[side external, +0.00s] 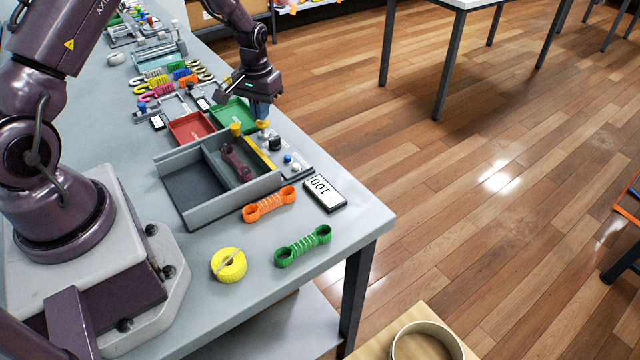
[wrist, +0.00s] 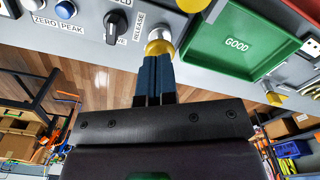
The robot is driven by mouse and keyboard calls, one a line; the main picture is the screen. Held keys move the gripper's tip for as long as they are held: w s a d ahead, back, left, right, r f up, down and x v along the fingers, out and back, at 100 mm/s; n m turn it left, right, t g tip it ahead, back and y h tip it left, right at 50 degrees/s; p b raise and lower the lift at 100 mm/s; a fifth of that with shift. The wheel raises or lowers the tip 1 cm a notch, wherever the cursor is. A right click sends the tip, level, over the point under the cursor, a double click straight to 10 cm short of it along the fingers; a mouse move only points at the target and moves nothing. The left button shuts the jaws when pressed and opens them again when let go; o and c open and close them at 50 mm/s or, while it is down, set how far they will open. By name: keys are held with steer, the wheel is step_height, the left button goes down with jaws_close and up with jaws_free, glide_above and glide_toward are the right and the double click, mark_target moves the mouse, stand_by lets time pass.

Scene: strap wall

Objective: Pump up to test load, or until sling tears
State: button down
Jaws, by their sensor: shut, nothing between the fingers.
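My gripper (side external: 262,118) is shut and empty, its blue fingertips together. In the wrist view, the fingertips (wrist: 154,62) are at a round silver and yellow knob (wrist: 160,43) beside the word RELEASE; I cannot tell whether they touch it. The grey tester (side external: 228,203) stands on the bench. A dark maroon sling (side external: 236,162) lies in its right compartment, apparently untorn. A yellow bar (side external: 259,157) runs along the compartment's right side. A yellow knob (side external: 235,129) stands at its far end. A display (side external: 324,193) reads 100, seen upside down.
A green tray marked GOOD (wrist: 238,45) and a red tray (side external: 190,127) lie beyond the tester. An orange sling (side external: 269,204), a green sling (side external: 302,246) and a yellow roll (side external: 228,265) lie in front. A black knob (wrist: 119,27) and buttons are on the panel.

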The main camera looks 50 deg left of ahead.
stand_by(0.3)
steer(key=shift+r, duration=3)
steer(key=c, duration=1.7)
jaws_free()
step_height(320, 180, up, 6)
steer(key=shift+r, duration=0.1)
